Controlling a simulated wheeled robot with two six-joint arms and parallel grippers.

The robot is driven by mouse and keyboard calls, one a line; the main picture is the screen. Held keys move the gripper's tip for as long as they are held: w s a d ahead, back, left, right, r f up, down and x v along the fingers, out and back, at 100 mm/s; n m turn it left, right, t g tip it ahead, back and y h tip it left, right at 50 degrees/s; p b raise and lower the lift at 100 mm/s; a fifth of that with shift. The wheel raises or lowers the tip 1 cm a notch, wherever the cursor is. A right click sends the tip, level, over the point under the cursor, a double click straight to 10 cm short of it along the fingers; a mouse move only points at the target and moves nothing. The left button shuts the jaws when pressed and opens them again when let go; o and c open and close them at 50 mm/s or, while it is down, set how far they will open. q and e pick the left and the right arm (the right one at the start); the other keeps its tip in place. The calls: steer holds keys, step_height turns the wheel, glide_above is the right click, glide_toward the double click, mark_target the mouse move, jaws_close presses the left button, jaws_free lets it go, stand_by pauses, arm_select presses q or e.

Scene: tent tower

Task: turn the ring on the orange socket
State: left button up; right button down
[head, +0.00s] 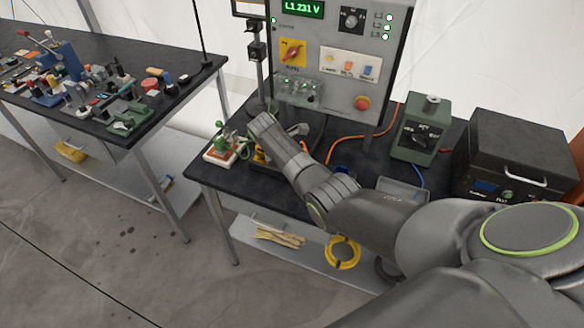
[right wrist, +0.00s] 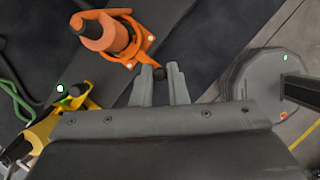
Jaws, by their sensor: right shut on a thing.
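The orange socket (right wrist: 103,32) shows in the right wrist view at top left, with an orange ring (right wrist: 138,52) around its base. My right gripper (right wrist: 159,72) is at the ring's lower right edge, its two fingers closed on a small dark piece that seems to be the ring's lever tip. In the head view my right arm reaches over the middle table and hides most of the socket; its wrist end (head: 262,126) is beside the panel. My left gripper is not in view.
A yellow connector (right wrist: 38,132) with green cable lies left of my gripper in the wrist view. A grey round device (right wrist: 255,85) stands at right. In the head view, a panel (head: 340,55) rises behind, with a green box (head: 418,135) and black case (head: 515,150) right.

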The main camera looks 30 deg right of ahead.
steer(key=shift+w, duration=0.1)
steer(key=c, duration=1.4)
jaws_free()
steer(key=shift+c, duration=0.2)
steer(key=p+v, duration=0.2)
steer(key=v, duration=1.5)
steer(key=shift+r, duration=0.25)
